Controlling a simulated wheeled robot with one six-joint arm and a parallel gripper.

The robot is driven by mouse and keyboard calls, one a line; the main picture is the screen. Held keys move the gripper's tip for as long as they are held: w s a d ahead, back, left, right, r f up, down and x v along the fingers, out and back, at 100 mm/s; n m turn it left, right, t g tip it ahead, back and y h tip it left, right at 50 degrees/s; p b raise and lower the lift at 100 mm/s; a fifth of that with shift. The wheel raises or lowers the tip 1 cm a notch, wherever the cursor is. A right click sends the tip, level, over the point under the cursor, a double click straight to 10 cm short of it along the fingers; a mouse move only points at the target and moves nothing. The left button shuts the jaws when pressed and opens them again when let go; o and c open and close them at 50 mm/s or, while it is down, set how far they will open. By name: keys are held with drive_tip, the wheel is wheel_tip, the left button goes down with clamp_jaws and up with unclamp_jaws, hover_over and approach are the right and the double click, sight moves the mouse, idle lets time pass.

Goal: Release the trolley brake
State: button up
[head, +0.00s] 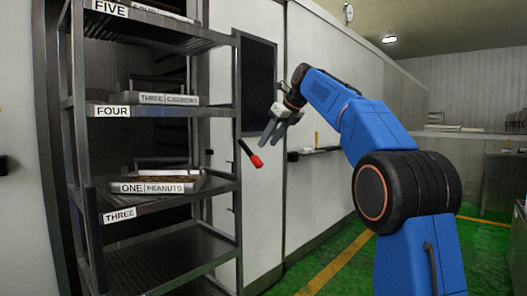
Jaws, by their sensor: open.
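The trolley (87,190) is a tall grey metal rack on the left, with shelves labelled FIVE, FOUR and THREE. A lever with a red tip (256,160) and a dark shaft sticks out beside the rack's right post; it looks like the brake handle. My gripper (269,137) is open and empty, just above and to the right of the red tip, apart from it in the picture. The depth gap between them cannot be told. Where the lever joins the trolley is not clear.
Trays labelled THREE (160,99) and ONE PEANUTS (165,185) sit on the rack shelves. A white wall with a dark panel (257,85) stands behind. A small wall ledge (318,152) is to the right. Green floor with a yellow line (335,265) is clear.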

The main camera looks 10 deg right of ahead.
drive_tip(key=v, duration=0.8)
drive_tip(key=shift+s+r, duration=0.15)
drive_tip(key=shift+s, duration=0.05)
drive_tip(key=s+f+n+h, duration=0.1)
drive_tip(key=s+f+n, duration=0.7)
drive_tip(key=s, duration=0.4)
drive_tip(key=s+f+n+h, duration=0.1)
drive_tip(key=s+f+n, duration=0.6)
drive_tip(key=s+f, duration=0.4)
drive_tip(key=s+f+n+h, duration=0.1)
drive_tip(key=s+f+n, duration=0.6)
drive_tip(key=s+f, duration=0.5)
drive_tip(key=s+d+f+n+g+h, duration=0.1)
drive_tip(key=s+f+n, duration=0.6)
drive_tip(key=s+f, duration=0.6)
wheel_tip(320, 180, down, 5)
drive_tip(key=shift+d+r+g, duration=0.25)
drive_tip(key=shift+d+g, duration=0.05)
drive_tip(key=shift+d, duration=0.05)
drive_tip(key=shift+s, duration=0.1)
